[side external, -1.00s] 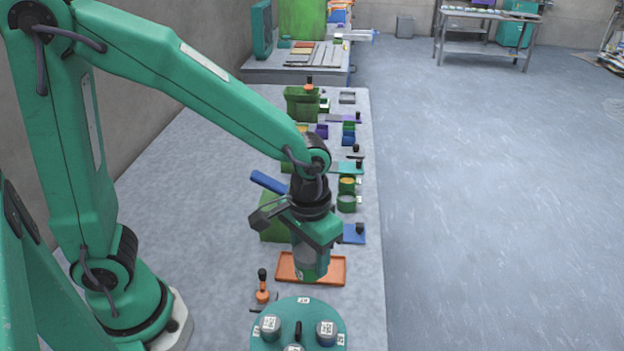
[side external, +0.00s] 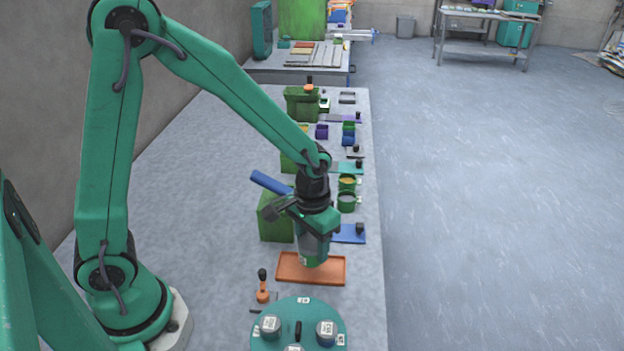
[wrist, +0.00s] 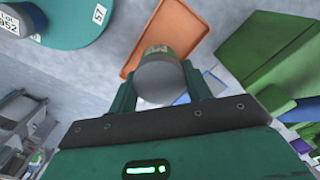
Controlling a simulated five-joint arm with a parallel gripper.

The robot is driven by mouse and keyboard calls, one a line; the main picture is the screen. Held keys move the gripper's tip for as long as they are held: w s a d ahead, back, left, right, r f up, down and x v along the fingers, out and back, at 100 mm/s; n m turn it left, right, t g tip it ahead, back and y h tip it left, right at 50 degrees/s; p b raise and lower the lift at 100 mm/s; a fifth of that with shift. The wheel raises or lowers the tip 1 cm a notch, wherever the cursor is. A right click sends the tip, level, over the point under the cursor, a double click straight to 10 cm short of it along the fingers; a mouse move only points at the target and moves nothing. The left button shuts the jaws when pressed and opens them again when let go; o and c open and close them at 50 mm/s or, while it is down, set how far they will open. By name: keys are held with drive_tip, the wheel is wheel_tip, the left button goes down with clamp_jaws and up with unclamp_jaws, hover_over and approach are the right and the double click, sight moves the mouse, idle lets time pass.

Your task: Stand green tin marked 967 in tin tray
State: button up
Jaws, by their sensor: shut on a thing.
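My gripper (side external: 314,238) is shut on a green tin (side external: 314,260), which hangs nearly upright below the jaws. In the wrist view the tin's grey top (wrist: 163,84) sits between the two fingers, and part of a pale label shows; its number is not readable. The orange tin tray (side external: 311,281) lies on the bench, and it also shows in the wrist view (wrist: 140,48). The tin overlaps the tray's far edge in the side view and appears to be above the bench. The visible part of the tray is empty.
A round teal turntable (side external: 267,343) with several grey-topped tins stands nearest the camera. An orange-based tool with a black knob (side external: 262,292) stands left of the tray. A green block (side external: 275,220) and a blue plate (side external: 349,236) lie beyond the tray.

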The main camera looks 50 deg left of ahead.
drive_tip(key=shift+f, duration=1.55)
drive_tip(key=shift+f, duration=0.15)
drive_tip(key=o, duration=1)
drive_tip(key=shift+r, duration=0.2)
wheel_tip(320, 180, up, 12)
drive_tip(key=shift+f, duration=0.1)
